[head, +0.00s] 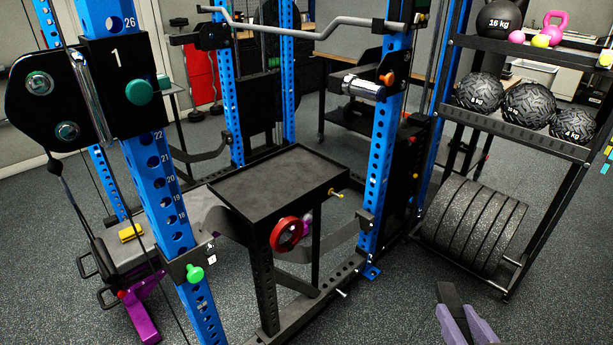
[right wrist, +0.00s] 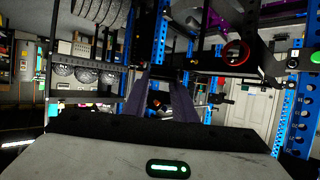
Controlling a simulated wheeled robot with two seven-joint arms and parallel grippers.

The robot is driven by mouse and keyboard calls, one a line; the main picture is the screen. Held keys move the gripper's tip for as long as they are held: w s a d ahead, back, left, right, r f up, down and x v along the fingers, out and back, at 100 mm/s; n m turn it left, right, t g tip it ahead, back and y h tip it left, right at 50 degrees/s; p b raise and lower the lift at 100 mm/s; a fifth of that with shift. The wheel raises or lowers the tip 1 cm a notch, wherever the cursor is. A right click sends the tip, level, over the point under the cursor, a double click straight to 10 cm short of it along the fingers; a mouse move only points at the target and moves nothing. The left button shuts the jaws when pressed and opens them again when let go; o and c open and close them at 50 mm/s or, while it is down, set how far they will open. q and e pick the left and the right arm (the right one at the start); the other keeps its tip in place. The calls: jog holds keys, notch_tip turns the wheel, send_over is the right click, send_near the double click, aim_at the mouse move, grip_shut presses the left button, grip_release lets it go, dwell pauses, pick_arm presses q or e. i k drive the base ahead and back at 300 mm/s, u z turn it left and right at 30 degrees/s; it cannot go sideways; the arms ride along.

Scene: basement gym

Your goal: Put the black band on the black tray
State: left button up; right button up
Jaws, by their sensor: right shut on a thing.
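The black tray (head: 278,180) is a flat, low-rimmed rectangle inside the blue rack, at the middle of the head view. Its top is bare. My right gripper (head: 462,312) is at the bottom right of the head view, in front of the rack and well away from the tray. Its purple-grey fingers are shut on a dark flat strip, the black band (head: 449,294), which sticks up past the fingertips. The fingers also show in the right wrist view (right wrist: 160,85), where the band is hard to make out. My left gripper is not in view.
A rack of weight plates (head: 470,225) and balls stands at right. Open floor (head: 390,315) lies between gripper and rack.

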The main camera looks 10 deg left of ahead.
aim_at(259, 189)
jog(key=u, duration=0.45)
jog(key=i, duration=1)
